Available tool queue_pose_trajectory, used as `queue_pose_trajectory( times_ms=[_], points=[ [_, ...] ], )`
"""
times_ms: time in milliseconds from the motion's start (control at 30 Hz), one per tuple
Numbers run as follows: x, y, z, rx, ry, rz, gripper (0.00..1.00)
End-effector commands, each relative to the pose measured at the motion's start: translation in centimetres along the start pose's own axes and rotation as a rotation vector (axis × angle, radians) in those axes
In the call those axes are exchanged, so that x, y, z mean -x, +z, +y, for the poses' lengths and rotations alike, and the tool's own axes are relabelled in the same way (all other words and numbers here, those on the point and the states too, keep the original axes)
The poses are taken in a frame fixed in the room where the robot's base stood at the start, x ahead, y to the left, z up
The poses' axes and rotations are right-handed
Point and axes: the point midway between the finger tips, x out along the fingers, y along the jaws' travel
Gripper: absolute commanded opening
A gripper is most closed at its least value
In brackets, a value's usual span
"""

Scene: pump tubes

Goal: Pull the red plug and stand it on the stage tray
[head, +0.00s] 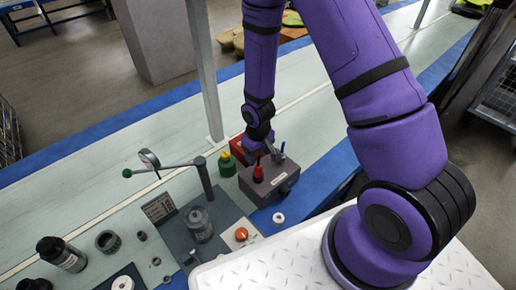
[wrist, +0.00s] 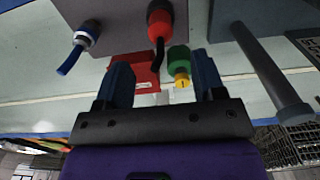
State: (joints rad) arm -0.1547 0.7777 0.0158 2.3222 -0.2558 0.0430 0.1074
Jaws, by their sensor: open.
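The red plug (head: 258,172) stands upright in the top of a grey box (head: 272,182). In the wrist view the red plug (wrist: 160,22) has a dark stem, and a blue plug with a white collar (wrist: 82,40) is beside it. My gripper (wrist: 162,82) is open and empty, with the red plug beyond its fingertips, apart from them. In the head view my gripper (head: 268,150) is just behind the red plug, over the box's far side. A grey plate (head: 228,212) carries a glass jar; I cannot tell whether it is the stage tray.
A red block with a label (wrist: 137,72) and a green-and-yellow bottle (head: 226,164) stand behind the box. Dark jars (head: 62,254) stand at lower left. The bench behind is mostly clear.

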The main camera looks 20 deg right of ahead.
Motion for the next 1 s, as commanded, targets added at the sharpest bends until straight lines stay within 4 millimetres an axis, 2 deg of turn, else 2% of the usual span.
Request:
queue_pose_trajectory(
  times_ms=[500,700,1000],
  points=[
    [-7.4,0.1,0.0,0.0,0.0,-0.002,0.63],
    [-8.8,0.0,0.0,0.001,0.0,0.0,0.63],
    [-9.2,0.0,0.0,0.0,0.0,0.0,0.63]
  ],
)
